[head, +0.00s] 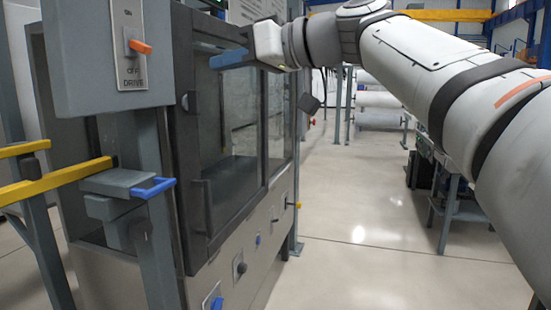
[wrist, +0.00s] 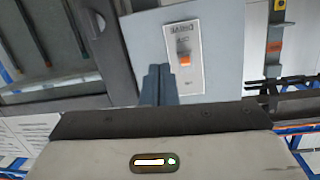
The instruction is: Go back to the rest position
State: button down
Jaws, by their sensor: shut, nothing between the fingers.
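My gripper (head: 228,60) is at the upper middle of the head view, in front of a dark-framed glass cabinet. Its blue-grey fingers (wrist: 158,84) lie together in the wrist view, shut and empty. The grey switch box (head: 95,55) is to its left, with a gap between them in the head view. The box carries an ON/OFF plate marked DRIVE and an orange lever (head: 140,47). The lever also shows in the wrist view (wrist: 184,60), beyond the fingertips and slightly right. I cannot tell whether the fingers touch anything.
The glass cabinet (head: 230,130) stands close below and beside my gripper. A yellow rail (head: 60,182) and a blue-handled latch (head: 152,188) are at the left. A dark grey plate (head: 309,103) hangs behind. Open floor (head: 370,215) lies right of the cabinet, under my arm.

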jog(key=d+f+m+h+p, duration=0.8)
jog(key=d+f+p, duration=0.15)
jog(key=f, duration=0.65)
jog(key=s+d+f+m+g+h+p, duration=0.3)
jog(key=s+d+f+h+p, duration=0.4)
jog(key=s+d+f, duration=0.7)
notch_tip(320, 180, down, 2)
jog(key=shift+s+d+f+m, duration=0.1)
jog(key=shift+s+d+m, duration=0.15)
jog(key=shift+s+m, duration=0.45)
